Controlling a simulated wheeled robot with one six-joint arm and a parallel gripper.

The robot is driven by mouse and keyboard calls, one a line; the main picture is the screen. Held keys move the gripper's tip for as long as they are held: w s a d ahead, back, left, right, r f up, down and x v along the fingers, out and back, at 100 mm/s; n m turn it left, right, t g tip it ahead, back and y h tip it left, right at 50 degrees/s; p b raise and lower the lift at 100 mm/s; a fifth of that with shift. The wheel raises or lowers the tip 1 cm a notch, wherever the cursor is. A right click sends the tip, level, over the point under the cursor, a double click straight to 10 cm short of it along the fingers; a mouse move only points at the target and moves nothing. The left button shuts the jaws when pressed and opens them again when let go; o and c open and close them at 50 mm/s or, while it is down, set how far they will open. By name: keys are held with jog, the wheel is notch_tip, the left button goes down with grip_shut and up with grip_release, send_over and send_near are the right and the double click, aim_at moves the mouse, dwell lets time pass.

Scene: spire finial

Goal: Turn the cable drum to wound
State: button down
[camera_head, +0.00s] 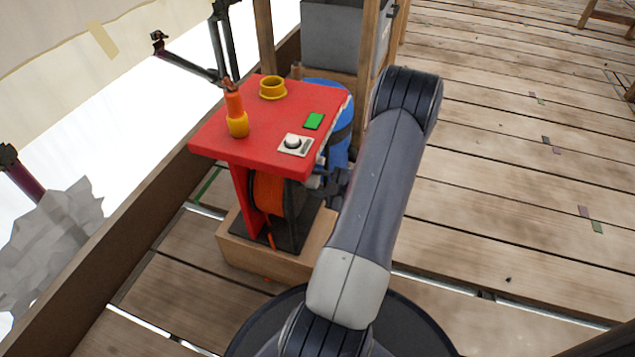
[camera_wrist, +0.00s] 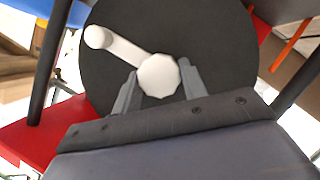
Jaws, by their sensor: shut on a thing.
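The cable drum (camera_head: 268,193), wound with orange cable, sits under the red tabletop on a wooden base. Its dark round flange (camera_wrist: 225,45) fills much of the wrist view. A pale crank bar (camera_wrist: 122,48) lies across the flange, from a rounded end at upper left to a faceted pale knob (camera_wrist: 158,75). My gripper (camera_wrist: 158,82) is shut on this knob, one finger on each side. In the head view my gripper (camera_head: 328,183) is at the right side of the drum, small and partly hidden by my arm.
A blue object (camera_head: 338,145) stands behind. Plank floor (camera_head: 510,180) is open at right.

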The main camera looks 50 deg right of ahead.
jog(key=c, duration=0.8)
grip_release()
jog(key=shift+c, duration=0.2)
jog(key=p+v, duration=0.4)
jog(key=v, duration=0.6)
jog(key=shift+s, duration=0.4)
jog(key=shift+w+r, duration=0.1)
